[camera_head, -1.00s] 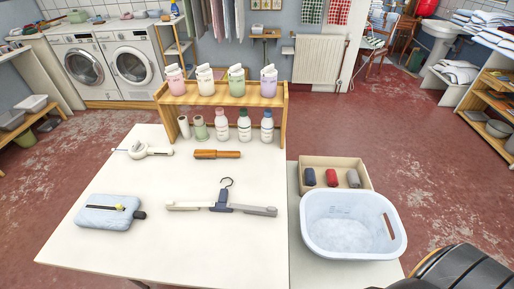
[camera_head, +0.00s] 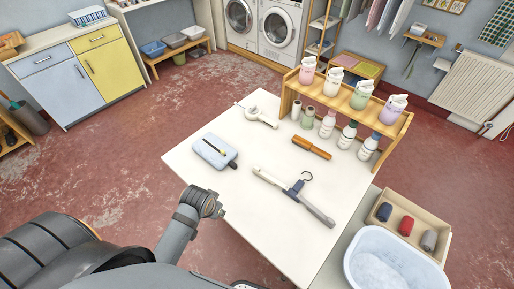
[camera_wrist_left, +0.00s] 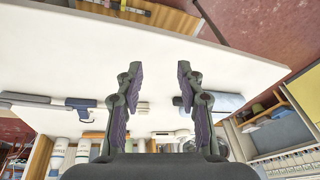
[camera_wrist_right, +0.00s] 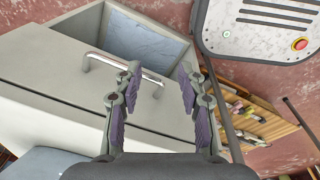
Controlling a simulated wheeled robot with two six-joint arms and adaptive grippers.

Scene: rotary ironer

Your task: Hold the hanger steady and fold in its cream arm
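The hanger lies spread on the white table (camera_head: 250,225) in the head view. My left gripper (camera_wrist_left: 158,73) is open and empty, apart from the hanger. My right gripper (camera_wrist_right: 160,75) is open and empty, away from the hanger, facing a grey box with a bar handle (camera_wrist_right: 125,68).
A blue pouch (camera_head: 215,151), an orange-brown tool (camera_head: 311,147) and a white device (camera_head: 257,116) lie around the hanger. A wooden bottle shelf (camera_head: 350,115) stands behind. A tub (camera_head: 366,245) and a box (camera_head: 437,263) are at right. A panel with a red button (camera_wrist_right: 300,44) is near my right gripper.

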